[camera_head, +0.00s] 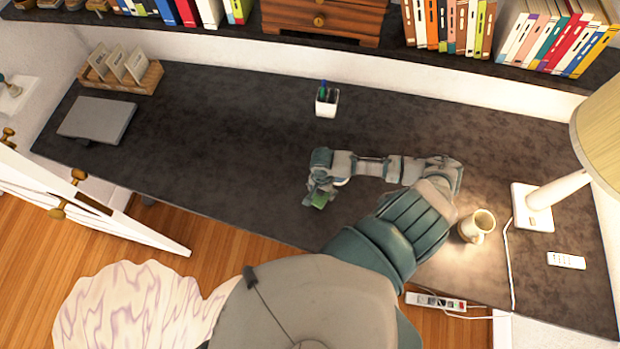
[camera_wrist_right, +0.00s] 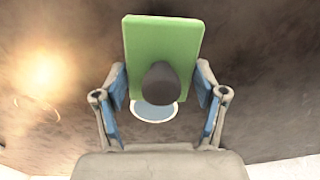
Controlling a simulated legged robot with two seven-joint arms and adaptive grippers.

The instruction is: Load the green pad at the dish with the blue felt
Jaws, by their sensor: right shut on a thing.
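The green pad (camera_wrist_right: 163,42) is a flat green block with a dark rounded knob (camera_wrist_right: 160,83) on the side facing the wrist camera. My right gripper (camera_wrist_right: 161,88) is shut on the pad, with blue-lined fingers at its two sides. In the head view my right gripper (camera_head: 319,190) is near the desk's front edge, with a bit of green showing. The dish with the blue felt (camera_wrist_right: 155,113) shows in the wrist view as a white-rimmed blue disc, partly hidden behind pad and knob. I cannot tell whether pad and felt touch. I do not see the dish in the head view.
The dark desk (camera_head: 220,130) is clear left of the gripper. A pen cup (camera_head: 327,102) stands behind it. A mug (camera_head: 477,226), a lamp (camera_head: 540,200) and a remote (camera_head: 566,260) are at the right. A laptop (camera_head: 97,119) and a wooden tray (camera_head: 120,85) are at the left.

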